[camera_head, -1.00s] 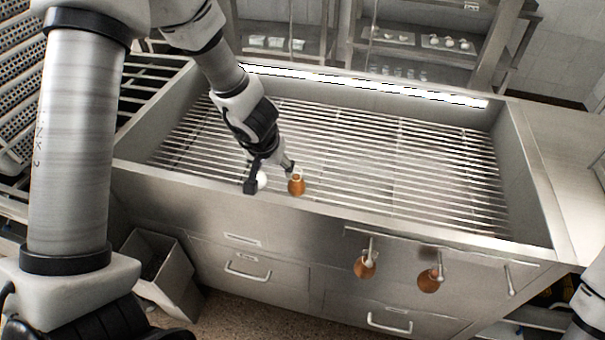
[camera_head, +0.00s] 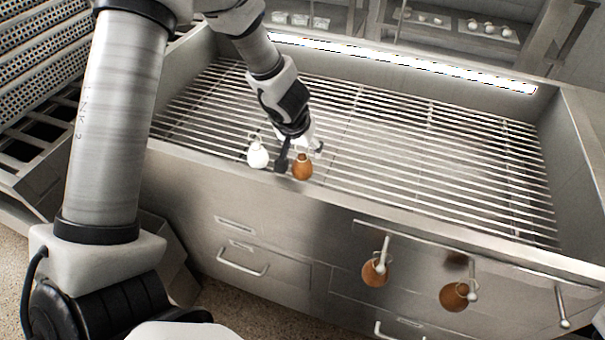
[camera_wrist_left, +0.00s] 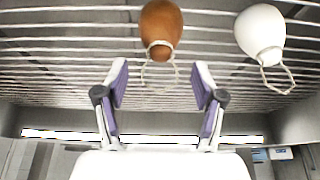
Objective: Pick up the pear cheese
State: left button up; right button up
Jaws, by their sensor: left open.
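A brown pear cheese (camera_head: 302,168) with a pale cord loop is at the front edge of the slatted basin. A white pear cheese (camera_head: 258,156), also with a loop, is just left of it. My left gripper (camera_head: 300,156) is open above and behind the brown cheese. In the left wrist view, the brown cheese (camera_wrist_left: 162,27) lies just beyond the open fingertips of my left gripper (camera_wrist_left: 159,76), its loop hanging toward the gap between them. The white cheese (camera_wrist_left: 261,33) is to the right, outside the fingers. My right gripper is out of view.
The steel basin (camera_head: 205,168) has a raised rim; its slatted floor is clear to the right. Two brown rounded pieces (camera_head: 375,273) (camera_head: 454,297) show at the rail on its front. Shelves (camera_head: 450,35) with small white items stand behind. Perforated baskets (camera_head: 40,65) are at left.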

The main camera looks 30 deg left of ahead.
pick_arm(q)
jog(key=shift+w+f, duration=0.3)
jog(key=shift+f, duration=0.05)
jog(key=shift+s+r, duration=0.1)
jog(key=shift+s, duration=0.1)
grip_shut()
notch_tip(320, 180, up, 10)
jog(key=p, duration=0.9)
jog(key=shift+r, duration=0.1)
